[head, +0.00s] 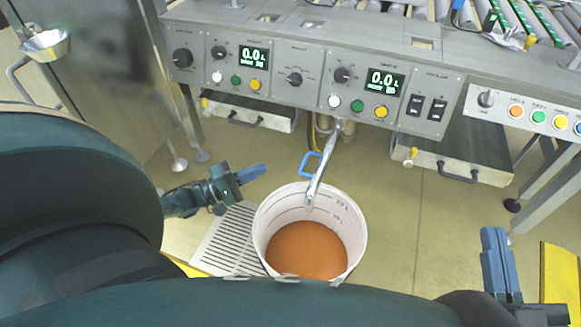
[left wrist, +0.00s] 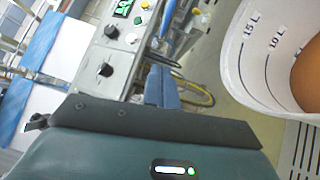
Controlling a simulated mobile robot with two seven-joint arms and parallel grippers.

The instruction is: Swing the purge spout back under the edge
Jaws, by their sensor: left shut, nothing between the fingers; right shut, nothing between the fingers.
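The purge spout (head: 324,165) is a metal pipe coming out from under the front edge of the control panel. It points out toward me, and its tip hangs over the bucket. A blue loop handle (head: 308,165) sits on its left side. The white bucket (head: 350,225) holds orange-brown liquid and also shows in the left wrist view (left wrist: 250,50). My left gripper (head: 264,169) is shut and empty, left of the handle and apart from it. Its blue fingers show in the left wrist view (left wrist: 162,88). My right gripper (head: 490,234) is shut and empty at the lower right, far from the spout.
The bucket stands by a slatted grate (head: 222,242). The panel (head: 310,75) carries knobs, coloured buttons and two displays reading 0.0. Drawer-like trays (head: 250,108) with handles hang below it. A yellow object (head: 560,270) stands beside my right gripper. Open floor lies right of the bucket.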

